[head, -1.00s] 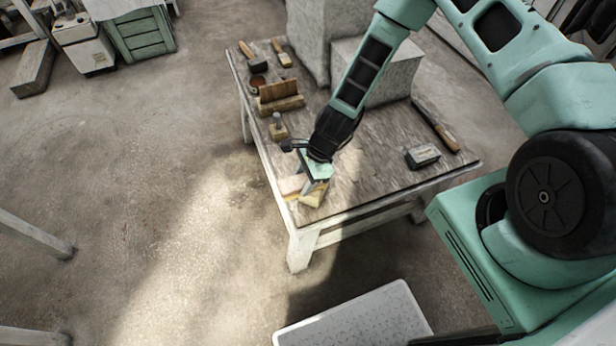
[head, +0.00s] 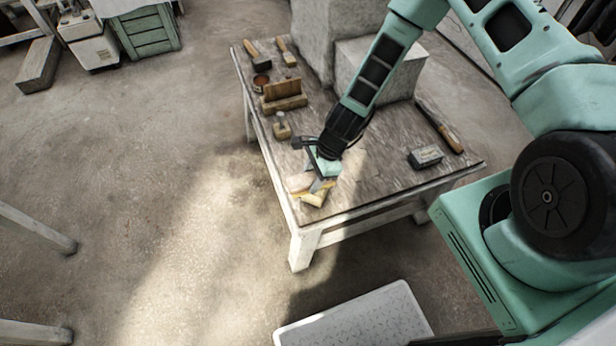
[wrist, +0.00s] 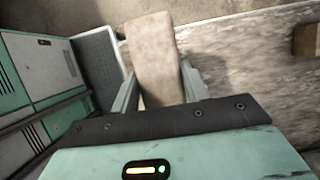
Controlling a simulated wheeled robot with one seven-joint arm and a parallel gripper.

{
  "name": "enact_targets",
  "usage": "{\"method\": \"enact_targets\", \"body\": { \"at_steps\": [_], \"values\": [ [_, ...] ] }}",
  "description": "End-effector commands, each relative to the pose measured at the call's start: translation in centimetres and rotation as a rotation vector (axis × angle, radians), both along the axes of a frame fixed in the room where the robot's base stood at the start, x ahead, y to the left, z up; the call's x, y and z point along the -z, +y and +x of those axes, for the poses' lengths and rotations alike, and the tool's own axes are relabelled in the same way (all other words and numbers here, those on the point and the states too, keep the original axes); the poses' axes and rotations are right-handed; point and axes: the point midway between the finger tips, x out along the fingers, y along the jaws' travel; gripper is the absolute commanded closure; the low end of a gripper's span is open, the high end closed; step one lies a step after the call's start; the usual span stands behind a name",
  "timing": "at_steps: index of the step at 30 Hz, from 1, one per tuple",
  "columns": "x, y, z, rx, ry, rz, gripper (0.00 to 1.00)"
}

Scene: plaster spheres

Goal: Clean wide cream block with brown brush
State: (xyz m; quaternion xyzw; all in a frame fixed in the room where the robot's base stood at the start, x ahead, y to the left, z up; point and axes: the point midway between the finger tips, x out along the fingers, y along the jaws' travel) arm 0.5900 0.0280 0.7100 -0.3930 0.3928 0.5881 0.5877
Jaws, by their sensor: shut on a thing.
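My gripper (head: 320,184) is at the table's near left corner, pointing down. It is shut on a pale brownish, block-like thing, which I take to be the brown brush (head: 299,182). In the wrist view the brush (wrist: 154,55) shows its broad, mottled back between the two fingers. An orange-brown edge shows under it in the head view. A yellowish cream piece, likely the wide cream block (head: 316,199), shows low beside the near finger at the corner. The gripper hides part of both. I cannot tell whether the brush touches the block.
The wooden table (head: 375,180) carries a grey labelled block (head: 425,156), a brown-handled tool (head: 440,128), a small stamp-like tool (head: 281,126), wooden pieces (head: 284,103) and large grey blocks (head: 385,75).

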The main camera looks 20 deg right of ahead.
Motion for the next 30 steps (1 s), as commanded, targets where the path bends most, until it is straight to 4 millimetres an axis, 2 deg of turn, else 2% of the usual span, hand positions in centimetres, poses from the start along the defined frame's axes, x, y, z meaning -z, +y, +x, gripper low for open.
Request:
{"method": "enact_targets", "body": {
  "at_steps": [7, 15, 30],
  "values": [
    [0.0, -1.6, 0.0, 0.001, 0.000, 0.000, 0.73],
    [0.1, -1.7, 0.0, 0.000, 0.000, 0.000, 0.73],
    [0.0, 0.6, 0.0, 0.000, 0.000, 0.000, 0.73]
  ]
}}
